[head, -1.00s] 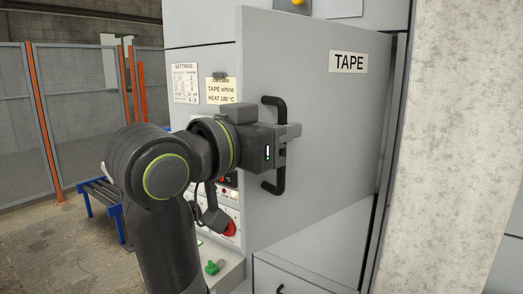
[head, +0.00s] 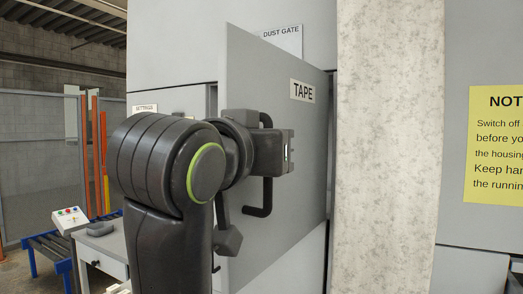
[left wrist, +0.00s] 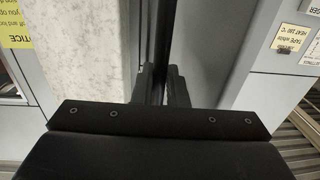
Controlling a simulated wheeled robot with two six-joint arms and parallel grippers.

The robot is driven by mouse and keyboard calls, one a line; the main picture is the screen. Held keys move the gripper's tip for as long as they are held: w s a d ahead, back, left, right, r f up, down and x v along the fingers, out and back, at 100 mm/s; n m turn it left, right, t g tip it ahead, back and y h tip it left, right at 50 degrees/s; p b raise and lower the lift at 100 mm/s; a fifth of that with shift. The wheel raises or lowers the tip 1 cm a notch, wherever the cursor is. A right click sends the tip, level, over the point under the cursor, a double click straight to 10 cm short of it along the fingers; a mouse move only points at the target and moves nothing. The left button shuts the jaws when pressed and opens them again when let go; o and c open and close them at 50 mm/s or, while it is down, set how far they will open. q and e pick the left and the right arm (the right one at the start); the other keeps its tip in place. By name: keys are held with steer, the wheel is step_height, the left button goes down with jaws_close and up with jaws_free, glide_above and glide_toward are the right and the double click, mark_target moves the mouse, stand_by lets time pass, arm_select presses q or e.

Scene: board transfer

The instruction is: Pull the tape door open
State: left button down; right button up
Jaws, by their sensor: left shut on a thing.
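The grey tape door (head: 285,170) carries a white TAPE label (head: 302,91) and stands swung open in the head view. Its black handle (head: 265,195) is an upright bar on the door face. My left gripper (head: 284,152) is shut on the handle at its middle; its fingers are partly hidden by the gripper body. In the left wrist view the dark handle bar (left wrist: 163,50) runs up between the gripper's fingers. My right gripper is in neither view.
A concrete pillar (head: 388,150) stands just right of the door. A yellow notice (head: 497,145) is on the grey wall beyond it. At the left are a blue roller conveyor (head: 45,248), a control box with buttons (head: 70,217) and mesh fencing (head: 35,150).

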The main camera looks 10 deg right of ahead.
arm_select(q)
steer(key=shift+r, duration=0.25)
steer(key=c, duration=1.8)
jaws_free()
steer(key=shift+d+f, duration=0.2)
steer(key=shift+d, duration=0.1)
steer(key=shift+s+a, duration=0.2)
steer(key=shift+a, duration=0.15)
steer(key=b+v, duration=0.1)
steer(key=v, duration=0.5)
steer(key=shift+s+a+b, duration=0.15)
steer(key=shift+s+b, duration=0.15)
steer(key=shift+s, duration=0.05)
